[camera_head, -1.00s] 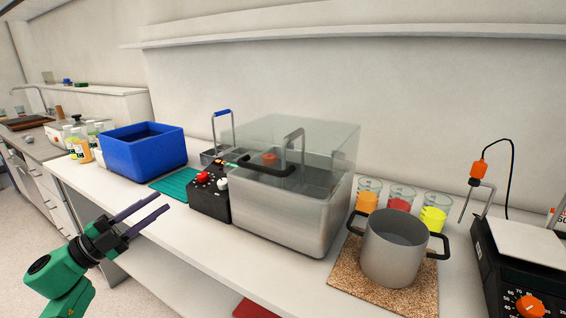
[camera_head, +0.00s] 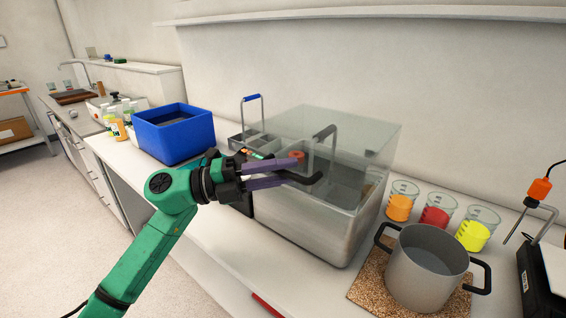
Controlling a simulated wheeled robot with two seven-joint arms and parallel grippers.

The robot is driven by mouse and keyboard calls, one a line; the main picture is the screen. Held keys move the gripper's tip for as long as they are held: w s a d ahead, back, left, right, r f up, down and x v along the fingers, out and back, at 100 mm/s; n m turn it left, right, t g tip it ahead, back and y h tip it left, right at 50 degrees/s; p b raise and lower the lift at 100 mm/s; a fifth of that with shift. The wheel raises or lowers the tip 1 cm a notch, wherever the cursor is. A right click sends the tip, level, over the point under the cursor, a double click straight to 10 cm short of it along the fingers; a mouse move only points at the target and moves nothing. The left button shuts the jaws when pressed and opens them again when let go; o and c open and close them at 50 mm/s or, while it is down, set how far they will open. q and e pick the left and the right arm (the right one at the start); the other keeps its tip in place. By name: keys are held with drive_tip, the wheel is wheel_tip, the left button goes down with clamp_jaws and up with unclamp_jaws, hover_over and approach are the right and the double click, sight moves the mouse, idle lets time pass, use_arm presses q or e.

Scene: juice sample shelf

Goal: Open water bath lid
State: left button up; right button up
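The water bath (camera_head: 312,225) is a steel tank with a clear lid (camera_head: 345,124), which looks closed. A black handle (camera_head: 314,179) sits at the lid's front left. My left gripper (camera_head: 290,169) reaches in from the left, above the bath's control box. Its two purple fingers are apart, and their tips are at the handle. The fingers and wrist hide part of the handle and most of the control box. I cannot tell whether the fingers touch the handle. My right gripper is out of view.
A blue bin (camera_head: 173,139) stands left of the bath. On the right, a steel pot (camera_head: 425,275) sits on a cork mat (camera_head: 369,290), with beakers of orange (camera_head: 400,208), red (camera_head: 435,217) and yellow (camera_head: 474,236) liquid behind it. A shelf (camera_head: 380,13) runs along the wall above.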

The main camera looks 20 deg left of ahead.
use_arm(q)
drive_tip(key=shift+w, duration=0.1)
drive_tip(key=shift+f, duration=0.1)
clamp_jaws()
idle(1.2)
